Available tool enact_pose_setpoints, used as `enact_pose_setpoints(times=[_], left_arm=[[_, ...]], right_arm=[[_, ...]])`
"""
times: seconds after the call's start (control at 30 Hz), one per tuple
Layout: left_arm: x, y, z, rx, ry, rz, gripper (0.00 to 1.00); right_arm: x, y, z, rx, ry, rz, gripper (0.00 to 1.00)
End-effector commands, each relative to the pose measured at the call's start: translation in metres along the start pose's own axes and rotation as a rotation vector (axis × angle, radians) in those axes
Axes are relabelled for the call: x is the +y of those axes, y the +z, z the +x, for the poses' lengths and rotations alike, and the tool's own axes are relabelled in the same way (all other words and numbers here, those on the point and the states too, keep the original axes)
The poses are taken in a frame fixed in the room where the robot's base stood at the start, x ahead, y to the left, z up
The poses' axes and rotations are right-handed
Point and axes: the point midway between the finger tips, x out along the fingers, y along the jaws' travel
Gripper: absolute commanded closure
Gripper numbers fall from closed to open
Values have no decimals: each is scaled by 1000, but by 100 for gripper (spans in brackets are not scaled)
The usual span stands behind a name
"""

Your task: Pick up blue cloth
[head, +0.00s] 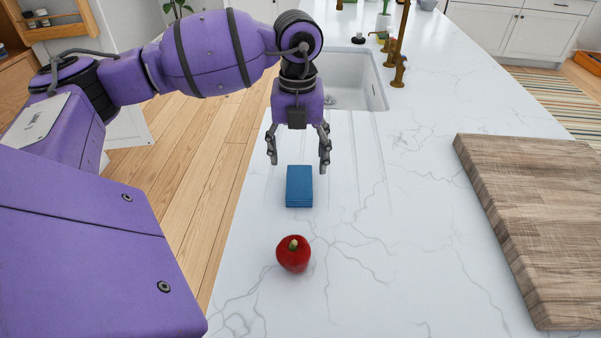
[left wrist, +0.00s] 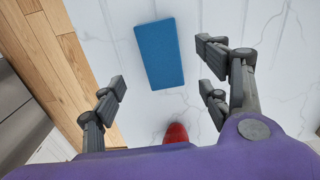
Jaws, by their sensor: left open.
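The blue cloth (head: 299,186) is a small flat rectangular block on the white marble counter, in the middle of the head view. It also shows in the left wrist view (left wrist: 160,53), at the top centre. My left gripper (head: 298,168) is open and empty, with its fingers pointing down above the counter by the cloth's far end in the head view. In the left wrist view the open fingers (left wrist: 165,88) stand to either side, and the cloth lies between and beyond them, apart from both. My right gripper is not in view.
A red pepper or apple (head: 293,254) sits on the counter nearer than the cloth. A thick wooden cutting board (head: 540,225) lies at the right. A sink (head: 350,80) with brass taps (head: 398,65) is behind. The counter's left edge runs close to the cloth.

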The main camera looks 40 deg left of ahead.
Motion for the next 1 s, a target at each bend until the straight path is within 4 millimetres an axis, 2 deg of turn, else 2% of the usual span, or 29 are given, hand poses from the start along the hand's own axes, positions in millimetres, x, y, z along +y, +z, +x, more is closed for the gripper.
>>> enact_pose_setpoints(times=[0.3, 0.6, 0.83, 1.0], left_arm=[[-1, 0, 30, 3, 0, 1, 31], [-2, 1, 71, 2, 1, -1, 31], [-3, 1, 75, 1, 0, 0, 31], [-2, 1, 75, 1, 0, 0, 52]], right_arm=[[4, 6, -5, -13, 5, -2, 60], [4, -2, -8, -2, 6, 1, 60], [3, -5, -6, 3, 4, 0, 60], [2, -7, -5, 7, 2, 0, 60]])
